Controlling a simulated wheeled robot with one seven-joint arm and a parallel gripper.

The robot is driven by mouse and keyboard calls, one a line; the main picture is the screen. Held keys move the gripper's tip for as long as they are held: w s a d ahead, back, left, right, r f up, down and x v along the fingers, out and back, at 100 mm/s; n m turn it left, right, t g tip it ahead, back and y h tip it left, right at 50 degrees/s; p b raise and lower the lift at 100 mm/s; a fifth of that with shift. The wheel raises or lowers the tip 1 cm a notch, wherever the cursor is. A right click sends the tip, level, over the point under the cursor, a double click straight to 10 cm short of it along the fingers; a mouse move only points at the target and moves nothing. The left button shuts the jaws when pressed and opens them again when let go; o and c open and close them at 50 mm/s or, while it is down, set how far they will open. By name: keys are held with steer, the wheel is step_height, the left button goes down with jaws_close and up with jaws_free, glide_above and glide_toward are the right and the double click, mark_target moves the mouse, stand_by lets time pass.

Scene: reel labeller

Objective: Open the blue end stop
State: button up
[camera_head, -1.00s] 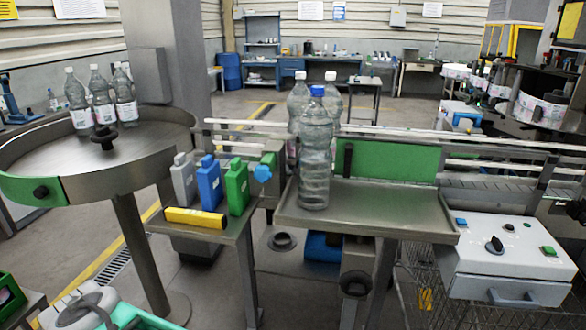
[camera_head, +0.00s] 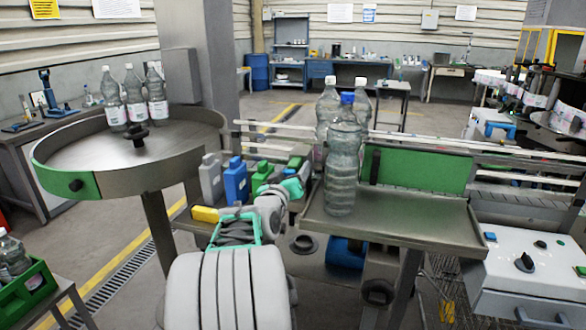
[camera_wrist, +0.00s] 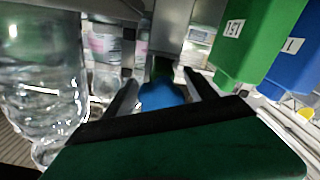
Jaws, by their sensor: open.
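The blue end stop (camera_wrist: 162,95) is a rounded blue piece low in the middle of the wrist view. My gripper (camera_wrist: 163,92) is open, with one dark finger on each side of the blue piece. I cannot tell whether the fingers touch it.
A clear bottle with a blue cap (camera_head: 344,160) stands on the metal tray (camera_head: 400,222), right of my arm; a clear bottle fills the wrist view's left. Green (camera_head: 262,178) and blue (camera_head: 235,182) containers stand close left. A round table (camera_head: 95,160) holds bottles.

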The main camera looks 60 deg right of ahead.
steer(key=shift+d, duration=0.35)
steer(key=shift+c, duration=0.3)
jaws_close()
stand_by(0.5)
